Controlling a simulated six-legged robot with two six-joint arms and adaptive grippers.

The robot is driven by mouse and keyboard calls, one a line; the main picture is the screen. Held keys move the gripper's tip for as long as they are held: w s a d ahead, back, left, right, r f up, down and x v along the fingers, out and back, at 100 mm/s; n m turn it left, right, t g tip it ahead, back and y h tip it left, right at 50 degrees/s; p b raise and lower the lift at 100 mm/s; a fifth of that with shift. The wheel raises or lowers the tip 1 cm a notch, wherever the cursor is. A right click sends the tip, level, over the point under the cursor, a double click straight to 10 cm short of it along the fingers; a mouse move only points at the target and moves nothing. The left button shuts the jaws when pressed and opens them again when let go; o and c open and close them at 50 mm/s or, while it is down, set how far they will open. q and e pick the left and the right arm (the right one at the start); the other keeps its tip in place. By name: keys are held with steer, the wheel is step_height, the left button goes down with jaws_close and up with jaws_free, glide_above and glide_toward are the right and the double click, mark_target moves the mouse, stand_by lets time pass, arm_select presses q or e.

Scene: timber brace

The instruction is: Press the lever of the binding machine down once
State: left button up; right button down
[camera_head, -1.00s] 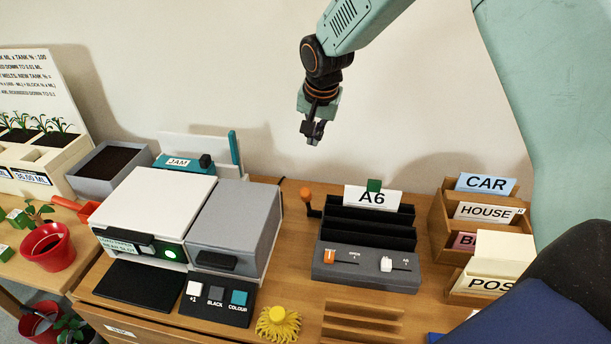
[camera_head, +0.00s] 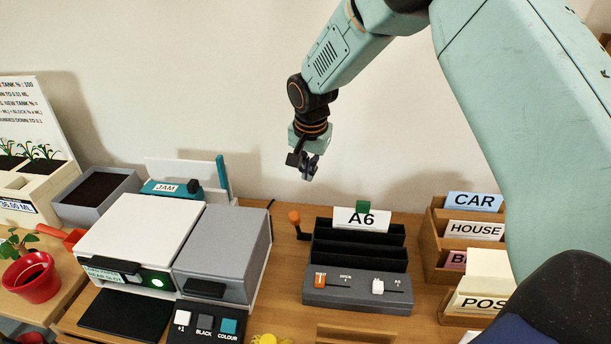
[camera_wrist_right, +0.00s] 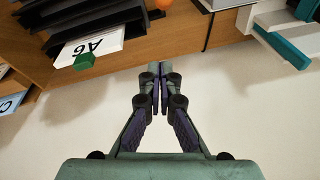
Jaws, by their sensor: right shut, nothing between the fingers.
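The binding machine (camera_head: 355,290) is a dark grey block with black slots and an A6 card (camera_head: 361,219) standing at its back. Its lever, with an orange knob (camera_head: 294,216), stands raised at the machine's left side. The knob also shows at the top edge of the right wrist view (camera_wrist_right: 163,4). My right gripper (camera_head: 308,173) is shut and empty, pointing down above and behind the lever, apart from it. My left gripper is not in view.
A white and grey printer-like machine (camera_head: 222,245) stands left of the lever with a gap between. A wooden card rack (camera_head: 440,245) stands to the right. A teal JAM unit (camera_head: 172,188) sits at the back left. The wall is close behind the table.

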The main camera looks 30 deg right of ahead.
steer(key=a+f, duration=0.1)
steer(key=f, duration=0.4)
steer(key=a+f, duration=0.1)
steer(key=f, duration=0.2)
steer(key=shift+s+a+f, duration=0.2)
steer(key=shift+a+f, duration=0.1)
steer(key=shift+a, duration=0.05)
steer(key=shift+w+d+f, duration=0.15)
steer(key=shift+d+f, duration=0.05)
